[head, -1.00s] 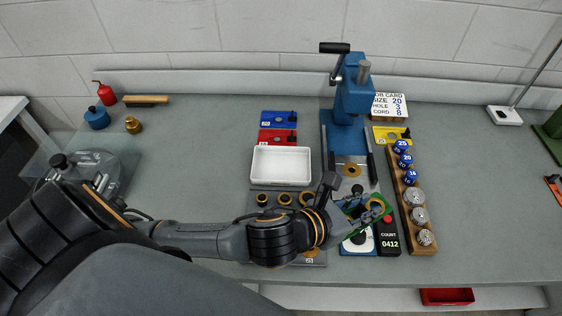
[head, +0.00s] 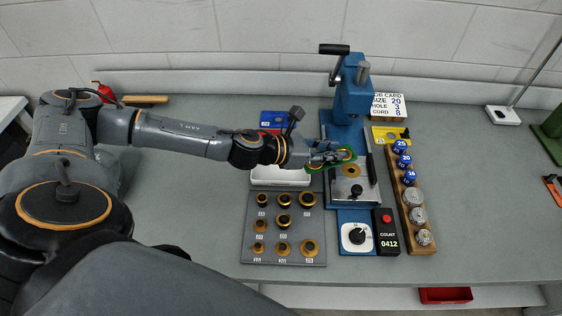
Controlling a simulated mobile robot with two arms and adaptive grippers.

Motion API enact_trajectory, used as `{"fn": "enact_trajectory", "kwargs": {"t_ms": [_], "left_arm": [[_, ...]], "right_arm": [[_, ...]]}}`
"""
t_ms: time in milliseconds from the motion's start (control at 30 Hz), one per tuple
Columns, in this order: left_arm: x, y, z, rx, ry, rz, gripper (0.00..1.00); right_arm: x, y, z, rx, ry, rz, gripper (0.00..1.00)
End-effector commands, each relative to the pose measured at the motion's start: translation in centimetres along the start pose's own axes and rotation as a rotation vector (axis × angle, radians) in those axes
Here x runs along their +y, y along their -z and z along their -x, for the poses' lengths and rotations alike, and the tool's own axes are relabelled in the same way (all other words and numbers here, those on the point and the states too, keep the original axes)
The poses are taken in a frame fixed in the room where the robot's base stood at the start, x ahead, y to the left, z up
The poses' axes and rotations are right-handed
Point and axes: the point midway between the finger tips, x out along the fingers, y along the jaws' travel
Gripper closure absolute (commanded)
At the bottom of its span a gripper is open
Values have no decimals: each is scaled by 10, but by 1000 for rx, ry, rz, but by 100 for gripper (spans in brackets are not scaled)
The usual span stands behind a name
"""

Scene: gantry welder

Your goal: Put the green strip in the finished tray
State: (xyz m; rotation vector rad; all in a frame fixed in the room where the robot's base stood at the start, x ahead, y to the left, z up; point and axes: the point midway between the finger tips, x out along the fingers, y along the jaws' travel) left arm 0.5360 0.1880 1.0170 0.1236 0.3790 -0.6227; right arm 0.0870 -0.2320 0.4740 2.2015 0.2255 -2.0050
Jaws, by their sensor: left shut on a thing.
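My left gripper (head: 328,158) is shut on the green strip (head: 348,153). It holds the strip just right of the white tray (head: 280,183), in front of the blue press. The fingers cover part of the strip. The white tray is an empty-looking, shallow rectangular tray, and my forearm and gripper hide its back part. No label on it is readable. My right gripper is out of the picture.
The blue press (head: 354,100) with its black lever stands just behind and right of the gripper. A grey board (head: 251,225) with several brass rings lies in front of the tray. A dial box (head: 356,240), a counter (head: 386,243) and a wooden rack (head: 414,210) are to the right.

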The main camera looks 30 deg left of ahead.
Motion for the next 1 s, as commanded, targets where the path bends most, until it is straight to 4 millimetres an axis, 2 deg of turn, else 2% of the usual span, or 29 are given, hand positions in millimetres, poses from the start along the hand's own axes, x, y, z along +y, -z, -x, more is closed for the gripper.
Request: {"fn": "enact_trajectory", "kwargs": {"t_ms": [200,300,433,567,767,1000], "left_arm": [[38,40,17,8,-9,1,100],[53,54,25,7,-9,1,100],[70,69,35,6,-7,1,100],[80,89,36,6,-4,3,100],[95,110,40,4,-4,3,100],[104,122,42,3,-4,2,100]], "right_arm": [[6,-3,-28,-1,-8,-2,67],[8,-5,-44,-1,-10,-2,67],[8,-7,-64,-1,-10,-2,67],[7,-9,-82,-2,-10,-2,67],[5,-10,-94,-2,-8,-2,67],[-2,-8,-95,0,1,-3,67]]}}
